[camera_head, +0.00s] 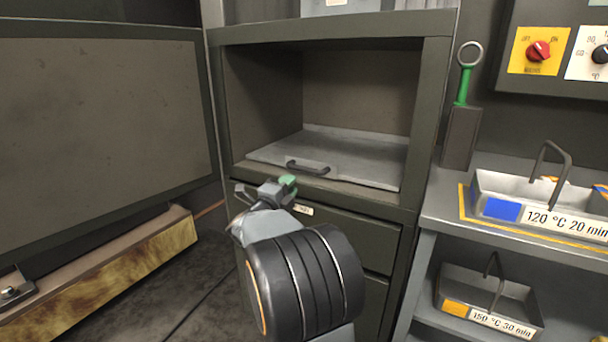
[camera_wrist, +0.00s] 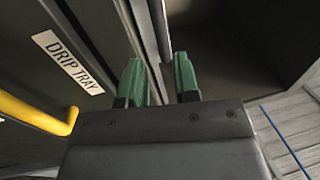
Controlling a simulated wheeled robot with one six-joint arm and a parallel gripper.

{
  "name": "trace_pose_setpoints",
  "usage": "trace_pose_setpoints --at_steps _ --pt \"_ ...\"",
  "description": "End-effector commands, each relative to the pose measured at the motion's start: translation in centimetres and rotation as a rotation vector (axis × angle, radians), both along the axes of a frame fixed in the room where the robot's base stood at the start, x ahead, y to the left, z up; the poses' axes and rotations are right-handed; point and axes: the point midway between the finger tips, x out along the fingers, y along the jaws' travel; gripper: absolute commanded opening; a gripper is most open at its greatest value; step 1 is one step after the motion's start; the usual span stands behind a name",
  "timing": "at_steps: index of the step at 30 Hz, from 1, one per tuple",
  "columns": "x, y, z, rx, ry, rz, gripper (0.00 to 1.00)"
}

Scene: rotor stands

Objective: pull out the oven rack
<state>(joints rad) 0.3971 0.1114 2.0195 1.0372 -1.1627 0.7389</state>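A flat grey metal rack (camera_head: 345,155) lies in the open dark cavity of the cabinet (camera_head: 435,110). A black bar handle (camera_head: 307,168) stands at its front edge, left of the middle. My gripper (camera_head: 288,183) is in front of the cavity, just below and left of the handle in the head view. In the wrist view its two green fingers (camera_wrist: 160,80) are apart with a gap between them. A grey edge runs behind the gap. I cannot make out the handle between the fingers there.
A drawer front with a "DRIP TRAY" label (camera_wrist: 68,62) is left in the wrist view, near a yellow bar (camera_wrist: 35,115). A large dark panel (camera_head: 100,130) stands left.

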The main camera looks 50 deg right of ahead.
Motion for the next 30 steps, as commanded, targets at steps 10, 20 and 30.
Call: trace_pose_setpoints --at_steps 10,20,30 --pt "1.4 -6.1 1.0 0.001 0.002 0.0 0.29" --pt "2.2 -8.7 1.6 0.0 0.003 0.004 0.29" --pt "2.2 -8.9 1.7 -0.001 0.003 0.004 0.29"
